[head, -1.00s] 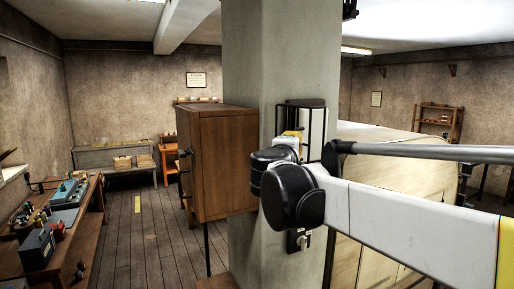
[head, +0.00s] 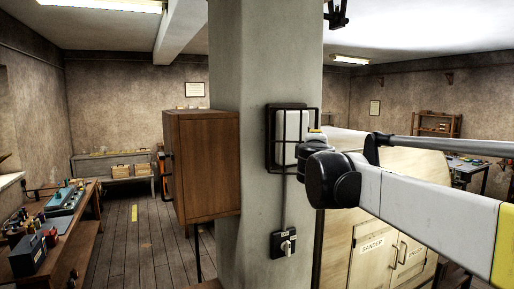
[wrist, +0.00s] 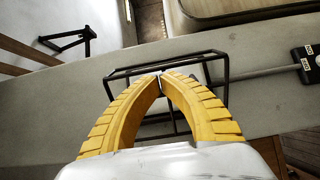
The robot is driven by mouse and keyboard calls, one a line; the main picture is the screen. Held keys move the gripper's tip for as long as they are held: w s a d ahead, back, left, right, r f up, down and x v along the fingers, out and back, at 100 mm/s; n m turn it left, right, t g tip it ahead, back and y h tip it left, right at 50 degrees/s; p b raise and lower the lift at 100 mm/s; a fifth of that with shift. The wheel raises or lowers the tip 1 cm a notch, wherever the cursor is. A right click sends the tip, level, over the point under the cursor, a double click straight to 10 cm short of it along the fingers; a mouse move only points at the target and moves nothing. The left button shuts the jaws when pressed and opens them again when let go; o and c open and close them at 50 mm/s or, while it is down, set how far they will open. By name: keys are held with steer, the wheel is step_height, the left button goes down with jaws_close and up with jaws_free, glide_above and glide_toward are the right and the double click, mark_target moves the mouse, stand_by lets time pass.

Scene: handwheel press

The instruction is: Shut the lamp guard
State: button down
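The lamp guard (head: 269,140) is a black wire cage around a white lamp (head: 291,136) on the face of a concrete pillar. In the wrist view the guard (wrist: 219,66) lies just beyond my fingertips, partly hidden behind my fingers. I cannot tell how far it stands from the pillar, or whether it is latched. My gripper (wrist: 160,76) has yellow ribbed fingers with their tips together, and I see nothing held between them. The tips overlap the cage in that view; contact is unclear. In the head view my arm's black joint hides most of the gripper, right of the lamp.
A conduit runs from the lamp to a switch box (head: 283,243), also in the wrist view (wrist: 308,62). A wooden cabinet (head: 203,165) is left of the pillar. A large pale enclosure (head: 365,240) marked SANDER stands behind my arm. A workbench (head: 85,225) is at left.

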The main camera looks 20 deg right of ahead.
steer(key=w+d, duration=0.6)
steer(key=shift+w+d+b, duration=0.3)
steer(key=shift+b, duration=0.15)
steer(key=shift+s, duration=0.1)
stand_by(0.4)
